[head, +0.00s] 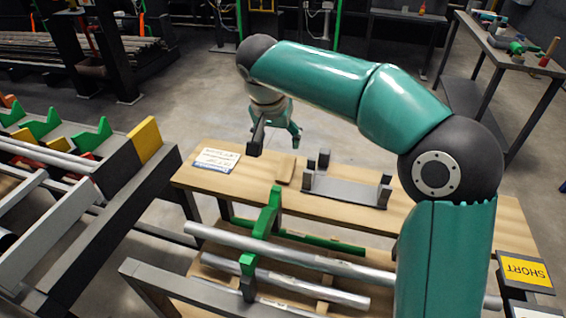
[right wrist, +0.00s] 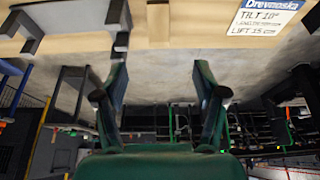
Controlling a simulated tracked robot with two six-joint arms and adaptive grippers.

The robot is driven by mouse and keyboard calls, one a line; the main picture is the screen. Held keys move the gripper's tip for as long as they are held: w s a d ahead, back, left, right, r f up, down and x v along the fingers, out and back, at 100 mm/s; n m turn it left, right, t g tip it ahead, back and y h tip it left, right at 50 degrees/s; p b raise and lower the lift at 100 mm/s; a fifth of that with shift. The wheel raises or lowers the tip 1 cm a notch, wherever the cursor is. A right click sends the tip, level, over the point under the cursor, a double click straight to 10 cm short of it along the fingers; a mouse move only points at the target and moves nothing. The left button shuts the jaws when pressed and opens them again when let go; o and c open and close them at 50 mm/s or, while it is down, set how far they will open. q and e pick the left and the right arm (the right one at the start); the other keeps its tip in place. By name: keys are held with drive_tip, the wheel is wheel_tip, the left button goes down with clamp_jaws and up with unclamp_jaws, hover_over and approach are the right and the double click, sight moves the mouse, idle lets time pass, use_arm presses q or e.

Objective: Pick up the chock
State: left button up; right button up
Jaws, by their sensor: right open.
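A small light-brown wooden block (head: 286,171), which looks like the chock, lies on the wooden bench top (head: 235,186) near its far edge. It lies between a printed card and a grey bracket. In the right wrist view the block (right wrist: 158,25) shows at the top, beyond my fingers. My right gripper (head: 276,141) is open beyond the bench's far edge, apart from the block. Its two green fingers (right wrist: 160,72) stand wide apart with nothing between them. My left gripper is out of view.
The grey bracket (head: 345,190) with upright posts stands right of the block. The card (head: 215,160) lies to the left. Metal tubes (head: 285,250) and green stops (head: 268,215) are in front. A rack (head: 60,165) stands at the left. Floor is open behind the bench.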

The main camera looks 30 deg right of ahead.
approach(286, 164)
drive_tip(key=x, duration=0.3)
drive_tip(key=s+b+x, duration=0.1)
drive_tip(key=x, duration=0.1)
drive_tip(key=shift+f, duration=0.15)
drive_tip(key=shift+w+x, duration=0.2)
drive_tip(key=shift+x, duration=1.15)
drive_tip(key=shift+w+x, duration=0.25)
drive_tip(key=shift+x, duration=1.15)
drive_tip(key=c, duration=1.2)
drive_tip(key=shift+r, duration=0.25)
wheel_tip(286, 164, up, 10)
drive_tip(key=shift+f+p, duration=0.1)
drive_tip(key=shift+p, duration=0.75)
